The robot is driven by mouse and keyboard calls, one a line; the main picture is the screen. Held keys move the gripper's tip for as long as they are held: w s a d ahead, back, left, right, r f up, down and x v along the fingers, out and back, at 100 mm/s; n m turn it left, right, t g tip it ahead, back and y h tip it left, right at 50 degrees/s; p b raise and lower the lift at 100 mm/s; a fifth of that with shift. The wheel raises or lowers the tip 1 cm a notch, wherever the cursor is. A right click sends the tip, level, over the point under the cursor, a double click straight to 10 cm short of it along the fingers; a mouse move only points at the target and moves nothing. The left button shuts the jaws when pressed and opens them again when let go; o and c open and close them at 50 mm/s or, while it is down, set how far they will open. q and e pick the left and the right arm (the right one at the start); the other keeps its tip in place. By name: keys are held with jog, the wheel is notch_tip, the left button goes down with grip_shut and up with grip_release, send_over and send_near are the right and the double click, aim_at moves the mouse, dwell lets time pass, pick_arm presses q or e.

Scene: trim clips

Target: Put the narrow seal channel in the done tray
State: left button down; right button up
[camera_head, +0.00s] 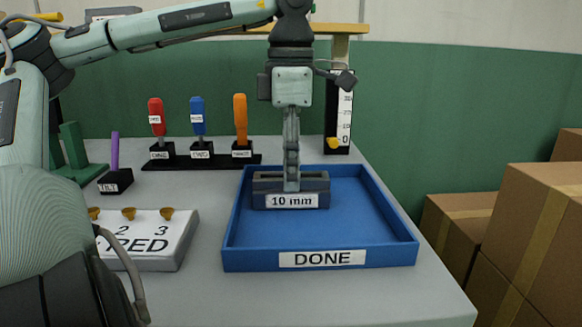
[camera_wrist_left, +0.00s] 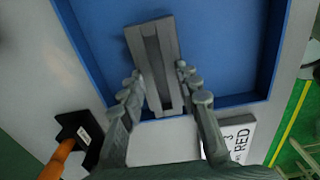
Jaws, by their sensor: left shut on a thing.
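A grey block with a slot along its top and a "10 mm" label, the seal channel (camera_head: 318,188), is inside the blue done tray (camera_head: 395,212), near its back left corner. My left gripper (camera_head: 291,184) comes down from above and is shut on it. In the left wrist view the channel (camera_wrist_left: 151,60) lies between the two fingers of my left gripper (camera_wrist_left: 160,75), with the blue tray floor (camera_wrist_left: 215,45) under it. I cannot tell whether the channel touches the tray floor. My right gripper is not in view.
Red, blue and orange handled tools (camera_head: 240,118) stand in a black rack behind the tray. A purple tool (camera_head: 115,150) stands at left. A white board (camera_head: 150,250) with brass pegs is left of the tray. A scale post (camera_head: 344,118) stands behind. Cardboard boxes (camera_head: 530,225) are at right.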

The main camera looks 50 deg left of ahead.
pick_arm(q)
jog(key=shift+f, duration=0.1)
jog(key=c, duration=1.4)
grip_release()
jog(key=o, duration=0.3)
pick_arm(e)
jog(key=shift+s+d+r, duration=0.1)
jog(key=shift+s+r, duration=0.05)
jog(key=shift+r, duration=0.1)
pick_arm(q)
notch_tip(320, 180, up, 12)
jog(key=p, duration=0.1)
jog(key=shift+r, duration=0.25)
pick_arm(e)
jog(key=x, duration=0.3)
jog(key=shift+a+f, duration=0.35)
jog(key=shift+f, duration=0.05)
pick_arm(q)
jog(key=shift+f, duration=0.1)
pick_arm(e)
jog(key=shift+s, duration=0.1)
